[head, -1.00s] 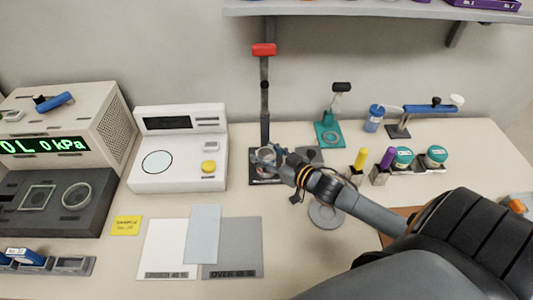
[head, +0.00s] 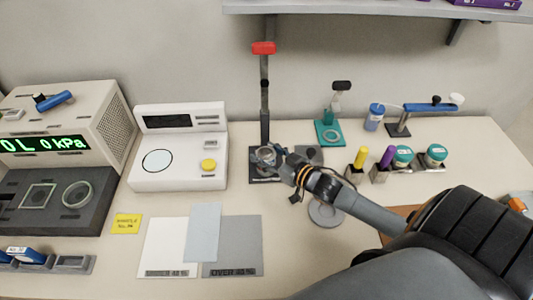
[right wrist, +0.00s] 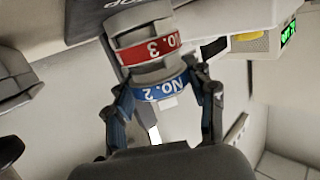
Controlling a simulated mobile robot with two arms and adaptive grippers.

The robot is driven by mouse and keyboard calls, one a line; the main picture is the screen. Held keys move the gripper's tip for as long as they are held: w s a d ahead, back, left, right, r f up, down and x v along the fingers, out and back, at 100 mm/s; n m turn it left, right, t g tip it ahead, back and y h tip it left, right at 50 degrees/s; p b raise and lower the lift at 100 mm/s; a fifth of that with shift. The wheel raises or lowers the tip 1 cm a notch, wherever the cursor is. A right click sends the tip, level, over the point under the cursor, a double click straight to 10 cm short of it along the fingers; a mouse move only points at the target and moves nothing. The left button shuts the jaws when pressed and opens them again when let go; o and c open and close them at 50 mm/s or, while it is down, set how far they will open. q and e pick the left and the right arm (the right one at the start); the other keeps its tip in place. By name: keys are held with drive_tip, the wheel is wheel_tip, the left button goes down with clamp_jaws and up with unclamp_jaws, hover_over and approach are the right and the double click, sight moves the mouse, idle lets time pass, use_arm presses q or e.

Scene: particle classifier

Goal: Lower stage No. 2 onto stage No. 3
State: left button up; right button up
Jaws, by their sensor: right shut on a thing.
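In the right wrist view, stage No. 2 (right wrist: 160,89), a grey ring with a blue label, is held between the two fingers of my right gripper (right wrist: 165,95). Stage No. 3 (right wrist: 150,46), with a red label, is directly against it along the same axis; I cannot tell whether it is fully seated. In the head view, my right gripper (head: 275,160) is at the black base (head: 255,178) of the stand with the red handle (head: 263,48). The stages there are small and partly hidden by the gripper. My left gripper is not in view.
A white instrument (head: 180,150) stands to the left of the stand. A grey pad (head: 240,250) and a white pad (head: 160,245) lie in front. A teal-based tool (head: 328,133), yellow and purple pens and teal jars (head: 436,155) stand to the right.

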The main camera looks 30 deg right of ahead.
drive_tip(key=o, duration=1.3)
drive_tip(key=shift+o, duration=0.2)
drive_tip(key=shift+s+d, duration=0.1)
drive_tip(key=shift+s, duration=0.4)
drive_tip(key=v, duration=1.1)
drive_tip(key=shift+r, duration=0.15)
